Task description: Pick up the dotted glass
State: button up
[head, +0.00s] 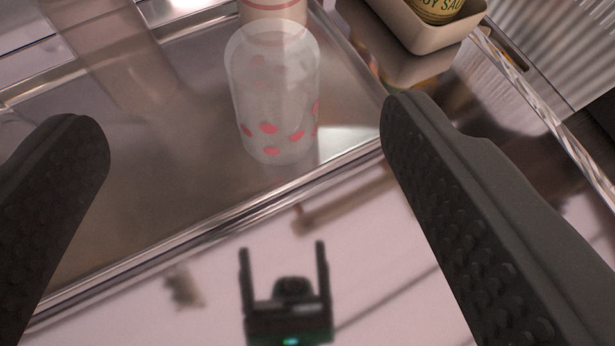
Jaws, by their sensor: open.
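The dotted glass (272,92) is a translucent, frosted tumbler with red dots near its base. It stands on a shiny metal tray (150,190), near the tray's front edge, in the upper middle of the head view. My gripper (245,125) is open and empty. One dark textured finger shows at the left and the other at the right. The glass appears between the fingertips, nearer the right one, and seems to lie beyond them. No finger visibly touches it.
A striped item (272,10) stands right behind the glass. A beige container (425,32) with a labelled jar (437,8) sits at the upper right. A raised metal rim (210,235) runs along the tray's front. A glossy surface below reflects my gripper.

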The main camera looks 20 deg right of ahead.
aim_at(263, 74)
jog(key=x, duration=0.6)
jog(key=f+b+x, duration=0.1)
jog(key=x, duration=0.1)
jog(key=shift+d+f, duration=0.15)
jog(key=shift+f, duration=0.15)
jog(key=shift+d+b+x, duration=0.15)
jog(key=shift+b+x, duration=0.15)
jog(key=shift+x, duration=1)
jog(key=shift+d+b+x, duration=0.15)
jog(key=shift+b+x, duration=0.15)
jog(key=shift+x, duration=1.05)
jog(key=shift+s, duration=0.1)
jog(key=c, duration=1)
